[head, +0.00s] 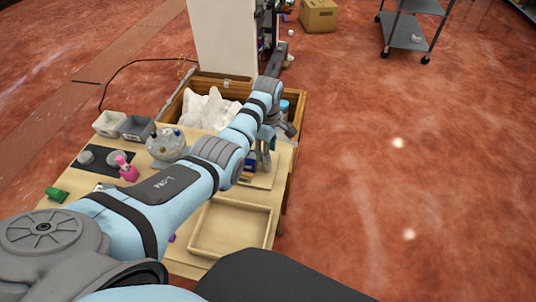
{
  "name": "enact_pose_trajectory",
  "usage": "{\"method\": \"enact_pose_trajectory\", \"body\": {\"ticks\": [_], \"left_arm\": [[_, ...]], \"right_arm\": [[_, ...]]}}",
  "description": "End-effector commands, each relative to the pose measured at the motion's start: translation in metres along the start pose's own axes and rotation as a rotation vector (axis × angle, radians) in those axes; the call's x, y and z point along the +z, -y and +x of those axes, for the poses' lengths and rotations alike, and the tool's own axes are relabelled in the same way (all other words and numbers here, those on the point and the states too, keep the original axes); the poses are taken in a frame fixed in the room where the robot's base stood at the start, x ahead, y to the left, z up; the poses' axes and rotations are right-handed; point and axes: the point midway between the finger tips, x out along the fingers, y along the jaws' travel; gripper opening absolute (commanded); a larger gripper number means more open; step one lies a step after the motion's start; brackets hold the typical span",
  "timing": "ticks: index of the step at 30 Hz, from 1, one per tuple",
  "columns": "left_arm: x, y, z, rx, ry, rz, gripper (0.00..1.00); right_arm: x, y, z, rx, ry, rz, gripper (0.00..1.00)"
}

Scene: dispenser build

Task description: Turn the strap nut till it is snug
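My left arm reaches across the table from the lower left. My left gripper (264,160) points down at the table's right side, above a pale board (263,181). A small dark blue item (249,166) sits on that board, beside the fingers and partly behind my arm. The strap nut cannot be made out; it is too small or hidden by the gripper. The fingers are too small to tell whether they are open or shut, or touch anything. My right gripper is not in view.
An empty wooden tray (233,252) lies at the table's front right. A round clear container (166,144), two small bins (109,124), a pink bottle (127,171) and a green item (57,194) stand left. A wooden crate (176,103) with white material is behind.

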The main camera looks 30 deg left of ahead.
Motion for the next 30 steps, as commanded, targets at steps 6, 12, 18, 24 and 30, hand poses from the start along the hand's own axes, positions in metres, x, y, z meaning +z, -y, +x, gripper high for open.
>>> {"method": "enact_pose_trajectory", "body": {"ticks": [6,12,18,24,30], "left_arm": [[0.0009,-0.0005,0.0071,0.001,0.000,0.002,0.38],[0.0013,-0.0006,0.0064,0.000,0.000,0.002,0.22],[0.0014,-0.0005,0.0065,0.000,0.000,0.002,0.00],[0.0015,-0.0004,0.0062,-0.001,0.000,0.011,0.00],[0.0016,0.0002,0.0055,-0.003,0.001,0.065,0.00]], "right_arm": [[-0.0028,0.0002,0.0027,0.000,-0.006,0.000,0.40],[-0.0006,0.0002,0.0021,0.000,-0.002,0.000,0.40],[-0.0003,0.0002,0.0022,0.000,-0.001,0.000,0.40],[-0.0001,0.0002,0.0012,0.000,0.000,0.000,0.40],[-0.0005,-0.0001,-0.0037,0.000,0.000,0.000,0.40]]}}
